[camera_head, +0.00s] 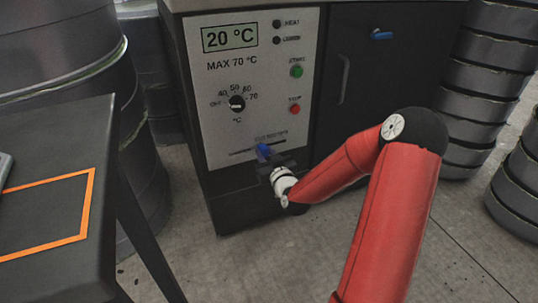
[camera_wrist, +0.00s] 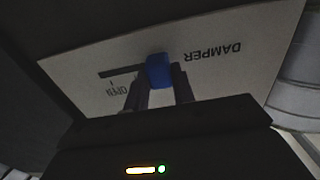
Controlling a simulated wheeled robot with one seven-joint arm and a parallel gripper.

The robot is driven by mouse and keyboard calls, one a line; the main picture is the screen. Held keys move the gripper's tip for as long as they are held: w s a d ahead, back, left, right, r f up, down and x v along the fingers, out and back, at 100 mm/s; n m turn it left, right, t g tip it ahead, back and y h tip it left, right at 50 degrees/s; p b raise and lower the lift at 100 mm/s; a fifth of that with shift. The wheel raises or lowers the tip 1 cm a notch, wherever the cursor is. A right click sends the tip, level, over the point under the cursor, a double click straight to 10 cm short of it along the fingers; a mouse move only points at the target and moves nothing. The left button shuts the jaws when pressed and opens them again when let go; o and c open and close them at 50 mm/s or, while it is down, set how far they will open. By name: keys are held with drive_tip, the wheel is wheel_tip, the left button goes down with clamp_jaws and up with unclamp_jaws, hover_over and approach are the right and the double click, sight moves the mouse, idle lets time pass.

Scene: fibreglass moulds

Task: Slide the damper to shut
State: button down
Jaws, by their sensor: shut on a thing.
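The damper's blue knob (camera_head: 264,151) sits at a narrow slot (camera_head: 241,154) low on the pale panel of the dark oven cabinet. My gripper (camera_head: 272,163) is at the knob, shut on it. In the wrist view, my two fingers (camera_wrist: 159,90) lie on either side of the blue knob (camera_wrist: 159,70). There the lettering is upside down: DAMPER (camera_wrist: 214,51) is right of the knob, and OPEN (camera_wrist: 116,88) is beside the slot's left end. The dark slot (camera_wrist: 120,71) shows clear left of the knob. The knob and fingers hide part of the slot.
The panel carries a 20 °C display (camera_head: 230,38), a dial (camera_head: 237,102), a green button (camera_head: 296,71) and a red button (camera_head: 295,109). A dark table (camera_head: 60,150) stands at the left. Stacked round moulds (camera_head: 495,70) stand at the right.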

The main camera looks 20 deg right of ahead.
drive_tip(key=c, duration=1.2)
unclamp_jaws()
drive_tip(key=shift+a, duration=0.3)
drive_tip(key=shift+o, duration=0.2)
drive_tip(key=shift+s+d, duration=0.1)
drive_tip(key=shift+s, duration=0.05)
drive_tip(key=s, duration=0.7)
drive_tip(key=shift+s, duration=0.3)
